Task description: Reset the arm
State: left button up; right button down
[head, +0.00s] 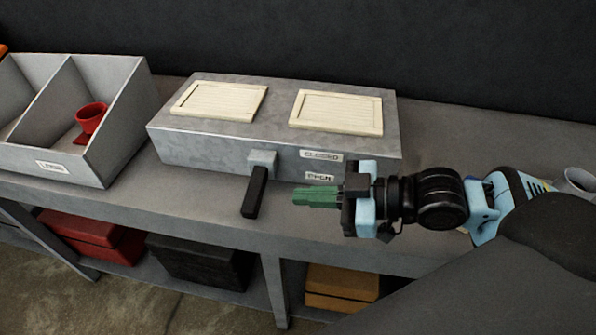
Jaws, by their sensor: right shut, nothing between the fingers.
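My right arm comes in from the right, and its gripper (316,196) has green fingers that are shut with nothing between them. The gripper points left, in front of the grey metal duct box (205,147) on the bench. A black lever handle (255,192) on a grey pivot block sticks out from the box's front and points down and toward me. The fingertips are to the right of the lever and appear apart from it. Labels reading "CLOSED" (321,156) and "OPEN" (319,177) are on the box front; the gripper is close to the lower one. My left gripper is not in view.
Two cream slatted vents (336,112) lie on top of the box. A grey divided bin (118,130) with a red cup-like part (91,118) stands at left. A grey cup-like item (577,181) is at far right. Red, black and orange boxes sit on the shelf below.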

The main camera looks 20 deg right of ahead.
jog(key=s+f+m+g+h, duration=0.1)
jog(key=s+f+m+h, duration=0.15)
jog(key=s+f, duration=0.45)
jog(key=s+f+m+g+h, duration=0.1)
jog(key=s+f+m+h, duration=0.2)
jog(key=f, duration=0.8)
jog(key=s+d+f+m+g+h, duration=0.2)
jog(key=s+f, duration=0.1)
jog(key=s, duration=0.4)
jog(key=s+d+f+m+g+h, duration=0.1)
jog(key=s+d+f+g+h, duration=0.15)
jog(key=s, duration=0.35)
jog(key=s+d+f+m+g+h, duration=0.2)
jog(key=s+f+g, duration=0.15)
jog(key=s, duration=0.35)
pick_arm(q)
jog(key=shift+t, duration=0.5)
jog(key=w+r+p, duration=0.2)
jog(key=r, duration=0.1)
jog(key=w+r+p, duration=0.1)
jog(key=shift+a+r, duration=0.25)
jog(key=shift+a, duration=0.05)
pick_arm(e)
jog(key=w+a+f+t+y, duration=0.1)
jog(key=w+a+f+t, duration=0.1)
jog(key=w+f+t, duration=0.3)
jog(key=w+t, duration=0.4)
jog(key=shift+a+t+y, duration=0.3)
jog(key=shift+t+y, duration=0.1)
jog(key=shift+w, duration=0.1)
